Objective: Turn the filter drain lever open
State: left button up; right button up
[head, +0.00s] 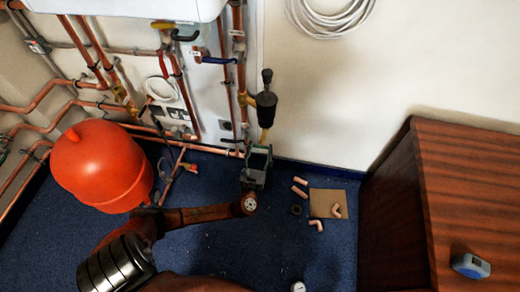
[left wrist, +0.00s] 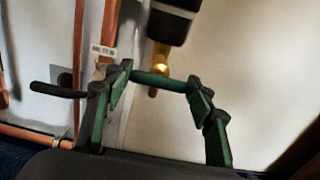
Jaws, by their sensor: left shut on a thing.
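The black filter (head: 266,98) hangs on the pipework against the wall, with a brass drain valve below it. In the left wrist view the filter's dark lower end (left wrist: 172,22) and the brass drain valve (left wrist: 159,62) show at the top. The drain lever (left wrist: 158,79) is a dark green bar in front of the valve, lying nearly level. My left gripper (head: 257,163) is below the filter. In the wrist view its green fingers (left wrist: 160,102) stand at the two ends of the lever, shut on it. My right gripper is out of view.
A black lever handle (left wrist: 55,91) sticks out left of my fingers. Copper pipes (head: 185,90) and a red vessel (head: 100,165) are at left. Pipe offcuts and a cardboard square (head: 322,203) lie on the blue floor. A wooden cabinet (head: 395,190) stands at right.

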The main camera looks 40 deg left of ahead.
pick_arm(q)
jog(key=shift+n, duration=0.3)
jog(key=n+b, duration=0.2)
jog(key=n, duration=0.3)
jog(key=n+b, duration=0.3)
jog(key=n, duration=0.3)
jog(key=n+b, duration=0.2)
jog(key=n, duration=0.4)
jog(key=shift+s+a+f+b, duration=0.15)
jog(key=shift+f+b, duration=0.15)
jog(key=shift+b, duration=0.05)
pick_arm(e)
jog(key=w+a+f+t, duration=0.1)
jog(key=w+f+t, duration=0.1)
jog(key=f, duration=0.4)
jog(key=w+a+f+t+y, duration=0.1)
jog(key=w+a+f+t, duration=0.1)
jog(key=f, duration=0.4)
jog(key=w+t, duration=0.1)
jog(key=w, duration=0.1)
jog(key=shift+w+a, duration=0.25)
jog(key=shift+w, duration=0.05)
pick_arm(q)
jog(key=shift+n, duration=0.3)
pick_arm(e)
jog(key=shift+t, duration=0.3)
pick_arm(q)
jog(key=o, duration=1.2)
jog(key=shift+r, duration=0.1)
jog(key=shift+c, duration=0.2)
